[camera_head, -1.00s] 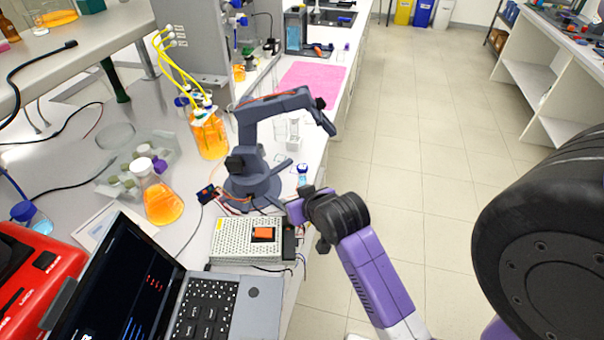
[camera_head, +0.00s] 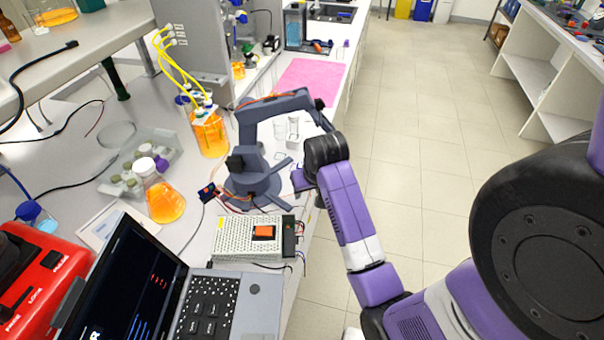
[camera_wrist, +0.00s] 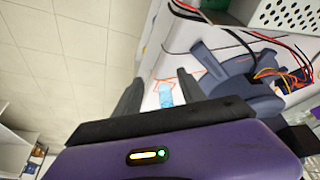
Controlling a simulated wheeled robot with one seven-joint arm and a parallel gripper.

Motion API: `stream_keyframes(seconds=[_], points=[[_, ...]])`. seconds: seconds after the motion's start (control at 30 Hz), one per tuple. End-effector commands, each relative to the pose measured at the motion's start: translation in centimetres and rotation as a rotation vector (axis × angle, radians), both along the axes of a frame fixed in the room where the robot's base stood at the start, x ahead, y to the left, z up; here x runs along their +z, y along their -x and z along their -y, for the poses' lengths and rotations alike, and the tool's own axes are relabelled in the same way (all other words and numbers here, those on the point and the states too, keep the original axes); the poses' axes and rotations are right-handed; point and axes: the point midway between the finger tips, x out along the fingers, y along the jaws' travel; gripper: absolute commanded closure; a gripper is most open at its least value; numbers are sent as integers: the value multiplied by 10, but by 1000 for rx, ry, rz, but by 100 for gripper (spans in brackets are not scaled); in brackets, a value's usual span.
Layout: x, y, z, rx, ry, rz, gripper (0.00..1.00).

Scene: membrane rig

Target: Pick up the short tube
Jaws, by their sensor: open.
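The short tube (camera_wrist: 166,97) shows in the wrist view as a small light-blue piece between my two fingers, near the bench edge. Its lower part is cut off from sight by my gripper body. My gripper (camera_wrist: 158,84) is open, with one dark finger on either side of the tube; I cannot tell whether either touches it. In the head view my gripper (camera_head: 300,180) is at the bench edge beside the small grey robot arm's base, and the tube is hidden behind my wrist.
The small grey robot arm (camera_head: 253,183) stands close left of my gripper, with loose wires (camera_wrist: 285,70). A perforated metal box (camera_head: 240,236) and a laptop (camera_head: 232,305) sit nearer. A pink mat (camera_head: 312,73) lies farther back. The floor right of the bench is clear.

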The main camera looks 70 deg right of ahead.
Motion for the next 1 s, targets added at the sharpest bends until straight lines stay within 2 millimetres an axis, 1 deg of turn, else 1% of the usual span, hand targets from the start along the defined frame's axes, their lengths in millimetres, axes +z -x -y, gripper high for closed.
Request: stream_keyframes(seconds=[0.17,0.3,0.43,0.5,0.6,0.8,0.83,0.9,0.97,1.0], points=[[1,-8,10,0,0,0,52],[2,-23,29,0,1,1,52],[2,-34,44,0,0,0,52],[-6,-33,43,0,-3,-2,52],[-11,-35,44,1,-1,-2,52],[-12,-35,44,1,0,0,52],[-12,-35,44,1,0,0,54],[-12,-35,44,1,0,0,68],[-12,-35,44,1,0,0,80],[-12,-35,44,1,0,0,87]])
